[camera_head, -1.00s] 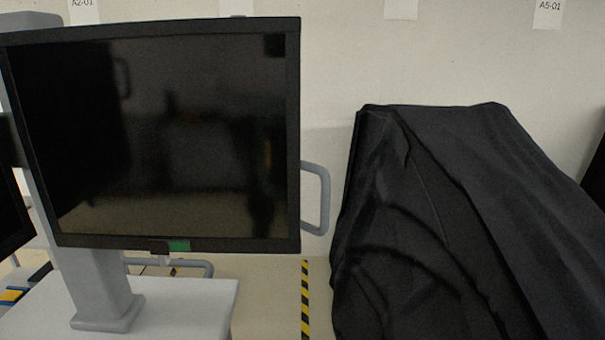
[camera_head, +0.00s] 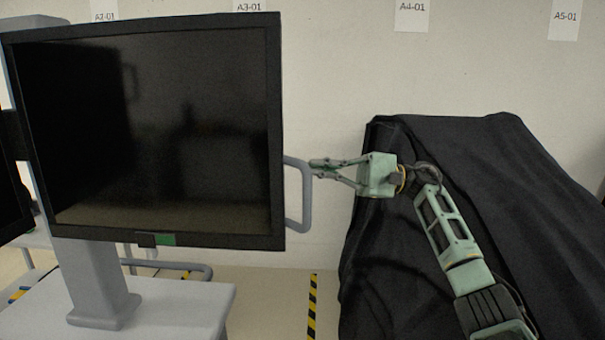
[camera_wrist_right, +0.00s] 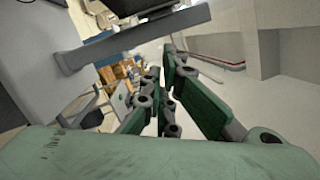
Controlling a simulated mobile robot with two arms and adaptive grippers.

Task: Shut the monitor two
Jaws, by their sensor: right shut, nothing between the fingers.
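A large monitor (camera_head: 160,140) with a dark screen and black frame stands on a grey column at the left in the head view. A green label (camera_head: 165,239) sits on its lower edge. A grey handle (camera_head: 306,205) sticks out at its right side. My right gripper (camera_head: 316,165) has its fingertips beside the upper part of this handle; whether they touch it I cannot tell. The right gripper's fingers (camera_wrist_right: 165,95) also show in the right wrist view, shut with nothing between them. My left gripper is not in view.
A cart under a black cover (camera_head: 400,270) stands at the right, behind my right arm. A pale cart top (camera_head: 170,310) lies below the monitor. Yellow-black floor tape (camera_head: 312,305) runs between the carts. A pale wall with paper labels (camera_head: 411,14) is behind.

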